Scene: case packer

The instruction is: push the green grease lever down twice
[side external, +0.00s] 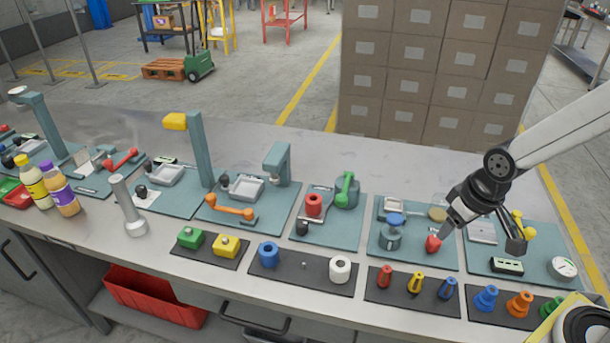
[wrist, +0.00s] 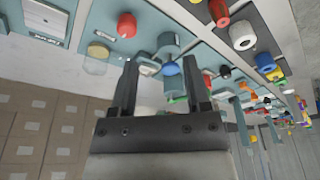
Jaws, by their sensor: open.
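My gripper (side external: 516,238) is well to the right of the lever, above the right-hand plates, and touches nothing that I can see. In the wrist view my gripper (wrist: 160,68) is open, with an empty gap between its fingers. I cannot clearly make out the lever in that view.
Between my gripper and the lever stands a plate with a blue-topped teal pot (side external: 390,232) and a red knob (side external: 433,244). A tall post with a yellow head (side external: 176,121) is further left. Black mats with coloured parts line the front edge. The bench behind the plates is clear.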

